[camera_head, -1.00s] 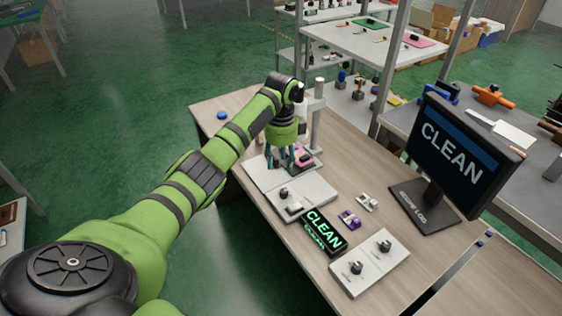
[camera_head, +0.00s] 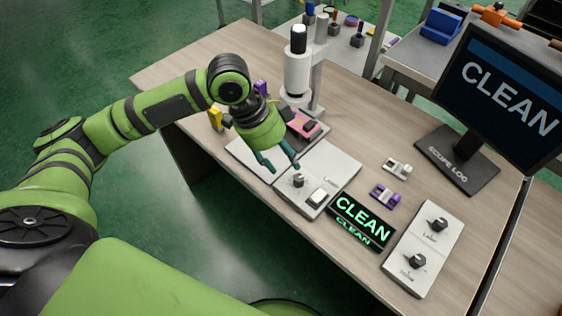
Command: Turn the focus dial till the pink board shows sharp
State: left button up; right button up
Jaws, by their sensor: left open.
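The pink board (camera_head: 303,123) lies on a dark stage below the white scope head (camera_head: 298,72); my left wrist is just in front of it. A black dial (camera_head: 298,181) sits on the pale scope base (camera_head: 336,162), beside a white switch (camera_head: 318,197); its label is too small to read. My left gripper (camera_head: 284,169) points down with its two teal fingers apart and empty, just behind and left of this dial, and I cannot tell whether it touches it. The monitor (camera_head: 507,97) shows "CLEAN" in pale letters, with no board picture. My right gripper is out of view.
A black sign (camera_head: 362,221) with green "CLEAN" stands right of the base. A pale panel (camera_head: 424,248) with two black knobs is at the front right. A white board (camera_head: 397,168) and a purple board (camera_head: 384,195) lie between.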

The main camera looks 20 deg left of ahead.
aim_at(297, 177)
pick_arm(q)
jog(key=d+f, duration=0.2)
jog(key=f, duration=0.1)
jog(key=shift+d+f, duration=0.1)
jog(key=shift+d, duration=0.1)
jog(key=shift+x, duration=1.05)
jog(key=shift+w+f, duration=0.2)
jog(key=shift+f, duration=0.25)
jog(key=shift+c, duration=0.8)
jog(key=shift+a, duration=0.1)
grip_shut()
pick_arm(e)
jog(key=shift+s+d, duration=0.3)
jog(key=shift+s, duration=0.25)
